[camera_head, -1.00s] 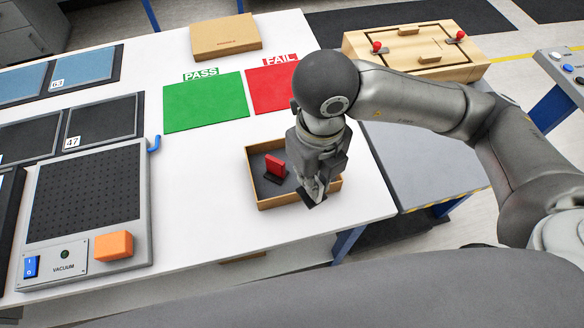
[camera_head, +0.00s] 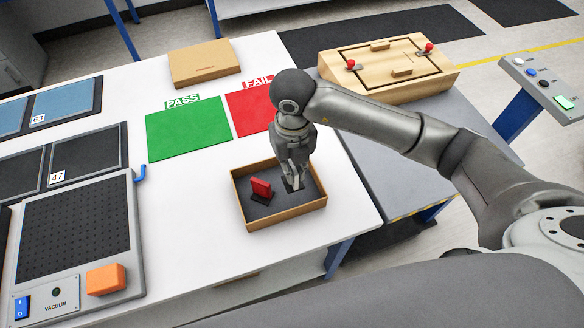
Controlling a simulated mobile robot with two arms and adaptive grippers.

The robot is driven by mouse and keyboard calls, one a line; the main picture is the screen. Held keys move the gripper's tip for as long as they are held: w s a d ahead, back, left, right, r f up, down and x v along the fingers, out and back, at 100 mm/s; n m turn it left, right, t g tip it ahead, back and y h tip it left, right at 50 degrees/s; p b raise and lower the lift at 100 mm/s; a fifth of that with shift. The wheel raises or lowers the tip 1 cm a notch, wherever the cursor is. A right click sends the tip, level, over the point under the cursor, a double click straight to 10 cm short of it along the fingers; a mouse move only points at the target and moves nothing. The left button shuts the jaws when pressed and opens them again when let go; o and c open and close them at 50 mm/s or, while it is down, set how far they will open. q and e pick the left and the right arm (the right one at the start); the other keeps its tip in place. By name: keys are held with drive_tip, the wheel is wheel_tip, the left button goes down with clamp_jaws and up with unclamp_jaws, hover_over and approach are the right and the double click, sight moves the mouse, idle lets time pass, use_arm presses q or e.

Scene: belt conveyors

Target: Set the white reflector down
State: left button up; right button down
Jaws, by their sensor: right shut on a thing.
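My right gripper (camera_head: 293,184) points down inside the right half of a shallow tray (camera_head: 290,214) with a brown rim and dark floor. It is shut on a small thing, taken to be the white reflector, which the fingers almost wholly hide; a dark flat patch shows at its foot. I cannot tell whether it touches the tray floor. A red reflector (camera_head: 261,188) stands upright on a dark base in the tray's left half, apart from the gripper. My left gripper is out of view.
A green PASS mat (camera_head: 189,133) and red FAIL mat (camera_head: 249,111) lie behind the tray, with a cardboard box (camera_head: 204,64) beyond. A vacuum panel (camera_head: 75,240) with an orange block (camera_head: 105,279) is at left. A wooden fixture (camera_head: 390,90) stands back right. The white tabletop (camera_head: 190,230) between is clear.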

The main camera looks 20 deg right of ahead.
sight(292, 165)
drive_tip(key=w+f, duration=0.2)
drive_tip(key=shift+w+d+f, duration=0.1)
drive_tip(key=shift+d+f, duration=0.2)
drive_tip(key=shift+f, duration=0.05)
wheel_tip(292, 165, down, 2)
drive_tip(key=shift+f+p, duration=0.1)
drive_tip(key=shift+p, duration=0.9)
drive_tip(key=shift+f, duration=0.5)
drive_tip(key=shift+f, duration=0.1)
drive_tip(key=c, duration=1.5)
unclamp_jaws()
